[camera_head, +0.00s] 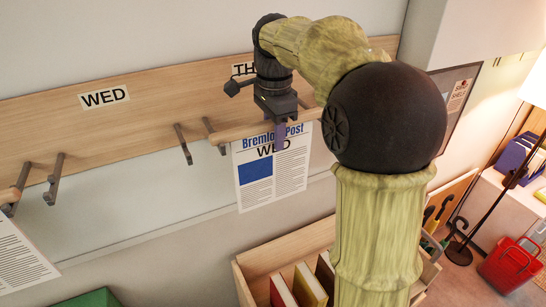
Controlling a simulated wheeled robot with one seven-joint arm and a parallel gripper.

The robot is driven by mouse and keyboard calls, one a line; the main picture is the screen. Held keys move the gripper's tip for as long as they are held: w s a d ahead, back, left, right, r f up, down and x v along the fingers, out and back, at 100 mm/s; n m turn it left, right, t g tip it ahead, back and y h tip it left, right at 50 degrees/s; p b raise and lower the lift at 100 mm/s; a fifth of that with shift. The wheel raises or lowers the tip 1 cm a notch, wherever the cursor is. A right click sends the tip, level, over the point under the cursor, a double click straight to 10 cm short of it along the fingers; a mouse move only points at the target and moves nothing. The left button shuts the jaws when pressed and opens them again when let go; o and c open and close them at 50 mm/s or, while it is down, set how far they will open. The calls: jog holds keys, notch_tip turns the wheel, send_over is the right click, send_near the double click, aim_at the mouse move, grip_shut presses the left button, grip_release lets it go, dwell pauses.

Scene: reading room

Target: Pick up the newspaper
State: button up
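The newspaper (272,179) is a printed sheet headed "Bremlow Post" and marked "WED", with a blue block. It hangs from a pale wooden rod (240,132) in front of the wall. The rod's left end is close to a dark peg (213,133); I cannot tell if it rests on it. My gripper (281,138) points down at the rod, with its purple fingers overlapping the rod and the sheet's top. Whether the fingers are closed around the rod is not clear. My arm hides part of the rack to the right.
A wooden wall rack (150,115) carries labels "WED" (104,97) and a partly hidden "TH". Empty pegs (182,145) stick out under "WED". Another newspaper (20,262) hangs at lower left. A wooden bin (255,262) with folders stands below. A red basket (510,264) is at right.

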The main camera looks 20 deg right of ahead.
jog(key=shift+s+a, duration=0.1)
grip_shut()
jog(key=shift+r, duration=0.15)
jog(key=shift+r, duration=0.3)
notch_tip(320, 180, up, 27)
jog(key=p, duration=1.3)
jog(key=shift+r, duration=0.1)
